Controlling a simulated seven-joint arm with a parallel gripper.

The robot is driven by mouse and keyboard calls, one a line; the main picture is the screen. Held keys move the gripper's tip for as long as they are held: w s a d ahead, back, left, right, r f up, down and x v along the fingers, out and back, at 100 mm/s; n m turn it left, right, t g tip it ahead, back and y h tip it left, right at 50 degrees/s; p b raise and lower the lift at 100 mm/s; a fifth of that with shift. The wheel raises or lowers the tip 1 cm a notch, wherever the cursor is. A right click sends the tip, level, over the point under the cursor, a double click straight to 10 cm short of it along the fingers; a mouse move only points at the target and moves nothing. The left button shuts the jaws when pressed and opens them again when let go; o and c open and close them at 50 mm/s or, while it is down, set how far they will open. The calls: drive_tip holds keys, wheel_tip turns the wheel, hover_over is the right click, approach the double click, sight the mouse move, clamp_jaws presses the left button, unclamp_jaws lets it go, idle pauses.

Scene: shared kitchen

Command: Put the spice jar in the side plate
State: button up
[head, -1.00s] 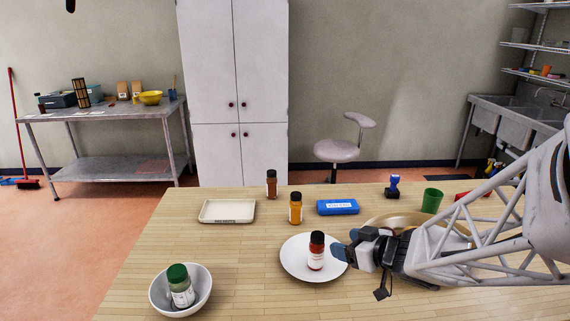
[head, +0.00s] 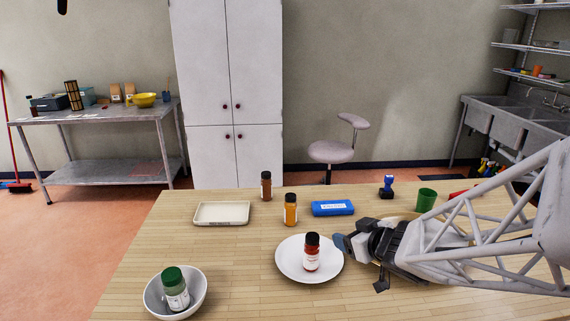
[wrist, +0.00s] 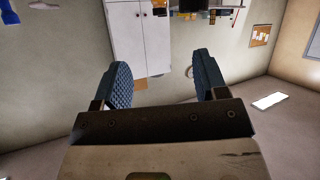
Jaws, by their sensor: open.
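A spice jar with a black cap and red contents (head: 311,252) stands upright on the white side plate (head: 288,270) in the head view. My gripper (head: 340,243) is just right of that jar, near the plate's right rim, and nothing shows between its fingers. In the wrist view the two blue fingers of my gripper (wrist: 160,82) are spread apart and empty. Other spice jars are an orange one (head: 291,210) and a brown one (head: 266,186) behind the plate, and a green-capped one (head: 175,289) leaning in a white bowl (head: 200,297).
A blue stamp (head: 387,187) and a green cup (head: 427,200) stand at the back right. A round tan dish is partly hidden behind my arm. The table's left middle is clear.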

drive_tip(key=s+d+r+m+g+h, duration=0.2)
drive_tip(key=s+d+r+m+h, duration=0.35)
drive_tip(key=h, duration=0.25)
drive_tip(key=s+a+g+y, duration=0.1)
drive_tip(key=s+a+g, duration=0.2)
drive_tip(key=s, duration=0.5)
drive_tip(key=s+a+g+y, duration=0.1)
drive_tip(key=s+a+g, duration=0.2)
drive_tip(key=s, duration=0.5)
drive_tip(key=shift+s+a+r+m+g+y, duration=0.15)
drive_tip(key=shift+a+r+m+g+y, duration=0.25)
drive_tip(key=shift+g, duration=0.2)
